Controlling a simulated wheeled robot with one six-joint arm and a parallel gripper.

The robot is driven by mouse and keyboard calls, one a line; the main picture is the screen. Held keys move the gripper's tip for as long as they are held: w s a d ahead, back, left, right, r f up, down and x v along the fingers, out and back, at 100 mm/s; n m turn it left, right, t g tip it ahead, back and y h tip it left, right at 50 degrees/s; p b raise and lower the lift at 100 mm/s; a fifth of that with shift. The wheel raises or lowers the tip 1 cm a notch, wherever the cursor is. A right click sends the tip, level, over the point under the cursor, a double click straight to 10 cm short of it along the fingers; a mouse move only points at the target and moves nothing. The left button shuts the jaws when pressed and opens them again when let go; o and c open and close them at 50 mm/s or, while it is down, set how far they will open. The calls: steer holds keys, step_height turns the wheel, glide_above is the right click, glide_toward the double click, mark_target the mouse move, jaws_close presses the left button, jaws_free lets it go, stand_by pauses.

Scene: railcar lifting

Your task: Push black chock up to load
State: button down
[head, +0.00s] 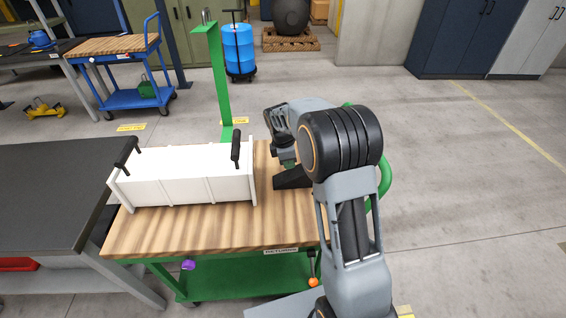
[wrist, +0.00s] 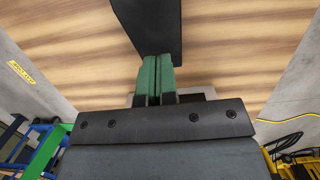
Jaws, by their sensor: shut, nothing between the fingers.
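The load is a long white crate (head: 185,190) with a black upright handle at each end, on the wooden top of a green cart (head: 230,228). The black chock (head: 291,179) lies on the wood to the right of the load, with a narrow strip of bare wood between them. It also shows at the top of the wrist view (wrist: 150,25). My gripper (head: 286,163) is low over the chock, partly hidden by my arm. In the wrist view its green fingertips (wrist: 158,76) are shut together, right at the chock's edge. I cannot tell whether they touch it.
A green post (head: 220,80) rises behind the cart. A dark-topped table (head: 50,190) stands close on the left. A blue cart (head: 125,70) and a blue drum (head: 238,48) are farther back. The floor on the right is open.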

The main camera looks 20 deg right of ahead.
steer(key=d, duration=0.3)
steer(key=s+d, duration=0.1)
steer(key=d, duration=0.3)
steer(key=shift+s, duration=0.2)
steer(key=shift+d+f, duration=0.15)
steer(key=shift+f, duration=0.05)
steer(key=shift+s+f, duration=0.15)
steer(key=shift+f, duration=0.45)
